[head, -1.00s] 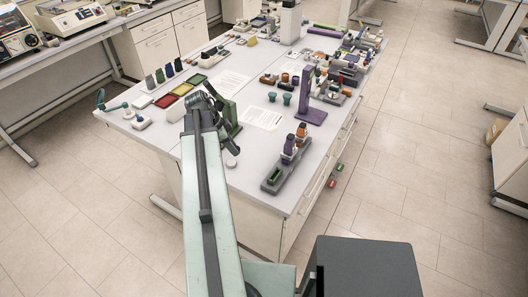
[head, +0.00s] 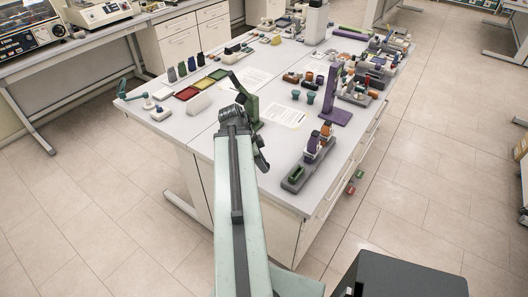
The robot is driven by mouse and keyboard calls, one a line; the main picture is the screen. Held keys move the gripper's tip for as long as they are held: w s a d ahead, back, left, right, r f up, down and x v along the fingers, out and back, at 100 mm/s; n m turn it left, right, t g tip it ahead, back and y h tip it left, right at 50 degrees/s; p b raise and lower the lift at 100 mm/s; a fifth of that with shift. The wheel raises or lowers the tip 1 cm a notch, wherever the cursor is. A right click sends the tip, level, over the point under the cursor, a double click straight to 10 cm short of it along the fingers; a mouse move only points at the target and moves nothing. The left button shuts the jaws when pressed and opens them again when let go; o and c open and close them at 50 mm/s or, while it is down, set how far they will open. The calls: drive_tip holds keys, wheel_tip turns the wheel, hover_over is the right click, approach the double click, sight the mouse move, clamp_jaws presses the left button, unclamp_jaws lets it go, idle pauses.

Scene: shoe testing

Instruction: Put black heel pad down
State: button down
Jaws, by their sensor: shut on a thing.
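My gripper (head: 261,158) is at the far end of my pale green arm, low over the near part of the white workbench. It is dark, small and partly turned away behind my wrist. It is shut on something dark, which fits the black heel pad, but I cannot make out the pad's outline. I cannot tell whether the held thing touches the bench top (head: 180,125). A green angled stand (head: 247,105) is just behind my wrist.
Red, yellow and green trays (head: 187,93) lie at the left, with a white block (head: 200,103) in front. Several dark upright pieces (head: 182,69) stand behind them. A paper sheet (head: 285,116) lies between my wrist and a purple stand (head: 338,97).

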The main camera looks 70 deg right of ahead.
drive_tip(key=b, duration=0.1)
hover_over(265, 149)
drive_tip(key=w+a, duration=0.1)
drive_tip(key=shift+w+a+f, duration=0.1)
drive_tip(key=shift+a+f, duration=0.05)
drive_tip(key=shift+f, duration=0.45)
drive_tip(key=f+b, duration=0.2)
drive_tip(key=b, duration=0.1)
drive_tip(key=f+b, duration=0.1)
drive_tip(key=f, duration=0.1)
drive_tip(key=shift+w+d, duration=0.1)
drive_tip(key=shift+d, duration=0.2)
drive_tip(key=shift+r, duration=0.2)
drive_tip(key=shift+f, duration=0.2)
drive_tip(key=c, duration=1)
unclamp_jaws()
drive_tip(key=shift+o, duration=0.2)
drive_tip(key=shift+r, duration=0.1)
